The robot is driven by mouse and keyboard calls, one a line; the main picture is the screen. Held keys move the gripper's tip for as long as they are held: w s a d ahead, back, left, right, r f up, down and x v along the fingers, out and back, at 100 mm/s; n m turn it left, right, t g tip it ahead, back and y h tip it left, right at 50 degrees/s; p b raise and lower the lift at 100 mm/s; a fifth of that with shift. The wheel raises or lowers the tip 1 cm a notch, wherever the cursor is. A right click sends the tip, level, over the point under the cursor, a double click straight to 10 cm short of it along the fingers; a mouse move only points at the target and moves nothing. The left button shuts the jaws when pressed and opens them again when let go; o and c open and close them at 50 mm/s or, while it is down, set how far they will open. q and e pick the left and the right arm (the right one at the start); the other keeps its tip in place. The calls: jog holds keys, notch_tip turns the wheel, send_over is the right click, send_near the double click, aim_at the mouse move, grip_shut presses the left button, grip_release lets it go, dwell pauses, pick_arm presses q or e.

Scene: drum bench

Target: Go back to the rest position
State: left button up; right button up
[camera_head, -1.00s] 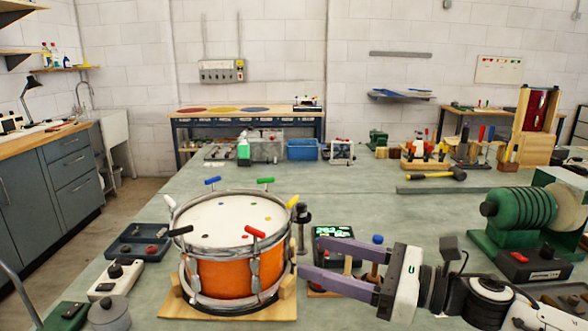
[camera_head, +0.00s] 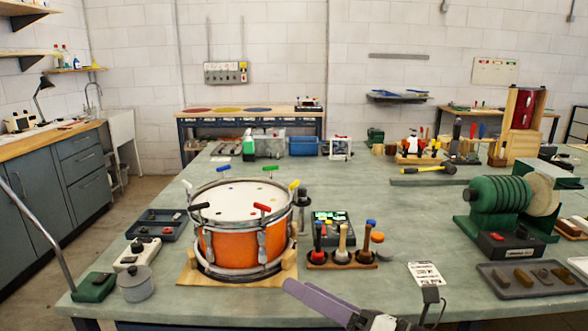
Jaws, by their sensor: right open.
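My right gripper (camera_head: 322,304) is low at the bottom of the head view, in front of the bench's near edge. Its purple finger points up and left, and the rest of the hand is cut off by the frame. It is open, and nothing shows between its jaws. It is apart from the orange drum (camera_head: 228,248), which sits upright on a wooden cradle (camera_head: 190,270). Coloured T-handles, among them a red one (camera_head: 262,207) and a yellow one (camera_head: 294,185), stand around the drum's rim. My left gripper is out of view.
A wooden rack (camera_head: 340,262) with several upright tools stands right of the drum. A small display (camera_head: 333,222) is behind it. A green machine (camera_head: 497,208) and a grey tray (camera_head: 535,291) are at the right. The bench (camera_head: 420,225) between is mostly clear.

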jog(key=s+d+f+m+t+h, duration=0.2)
jog(key=s+f+m+h, duration=0.15)
jog(key=f+m, duration=0.65)
jog(key=s+d+f+m+t+h, duration=0.15)
jog(key=f+m+h, duration=0.25)
jog(key=f+m, duration=0.55)
jog(key=s+d+f+m+g+h, duration=0.2)
jog(key=s+d+f+m, duration=0.3)
jog(key=s+f+m, duration=0.3)
jog(key=s+d+f+m+g+h, duration=0.3)
jog(key=s+f+m, duration=0.5)
jog(key=s, duration=0.3)
jog(key=d+m+g, duration=0.1)
jog(key=d, duration=0.1)
jog(key=shift+s+d+f+h, duration=0.25)
jog(key=shift+d+f+h, duration=0.05)
jog(key=shift+f+h, duration=0.1)
